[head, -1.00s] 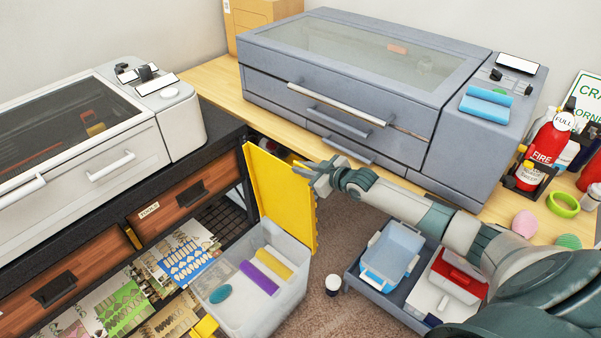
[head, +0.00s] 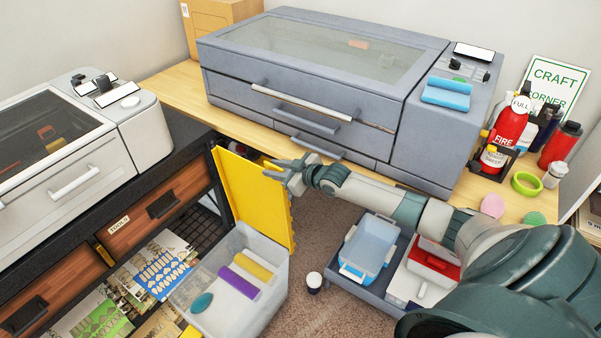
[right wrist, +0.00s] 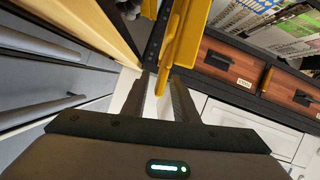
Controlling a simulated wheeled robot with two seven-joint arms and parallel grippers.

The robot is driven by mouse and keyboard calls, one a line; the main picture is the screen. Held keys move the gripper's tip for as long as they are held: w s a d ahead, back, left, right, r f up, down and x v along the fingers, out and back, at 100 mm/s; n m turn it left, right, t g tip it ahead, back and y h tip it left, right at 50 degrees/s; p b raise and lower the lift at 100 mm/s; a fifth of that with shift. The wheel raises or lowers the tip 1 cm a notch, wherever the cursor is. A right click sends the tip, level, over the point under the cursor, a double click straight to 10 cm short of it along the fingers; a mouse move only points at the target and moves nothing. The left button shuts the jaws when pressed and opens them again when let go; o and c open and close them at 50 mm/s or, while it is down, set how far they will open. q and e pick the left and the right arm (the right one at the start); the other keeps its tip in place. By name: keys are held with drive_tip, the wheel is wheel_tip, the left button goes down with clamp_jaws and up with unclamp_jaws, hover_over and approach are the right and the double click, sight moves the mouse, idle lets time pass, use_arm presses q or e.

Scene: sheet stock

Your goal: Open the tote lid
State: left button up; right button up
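The tote (head: 262,300) is a translucent grey box on the floor at lower centre in the head view. Its yellow lid (head: 252,195) stands raised, roughly upright, along the tote's far side, so the tote's inside shows. In the tote lie a yellow roll (head: 254,266), a purple roll (head: 238,282) and a teal oval piece (head: 202,302). My right gripper (head: 284,172) is at the lid's upper right edge, fingers apart. In the right wrist view the yellow lid (right wrist: 185,40) reaches in between the separated fingers; contact is unclear. My left gripper is not in view.
Left of the tote stands a dark bench with wooden drawers (head: 160,208) and printed sheets (head: 150,270) below. A grey machine (head: 310,100) stands on the table behind. A small cup (head: 314,282) and a dark cart (head: 375,285) with bins are right of the tote.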

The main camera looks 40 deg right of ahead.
drive_tip(key=b+v, duration=0.3)
drive_tip(key=v, duration=1.3)
drive_tip(key=shift+s+r, duration=0.2)
drive_tip(key=shift+s, duration=0.1)
drive_tip(key=shift+d, duration=0.15)
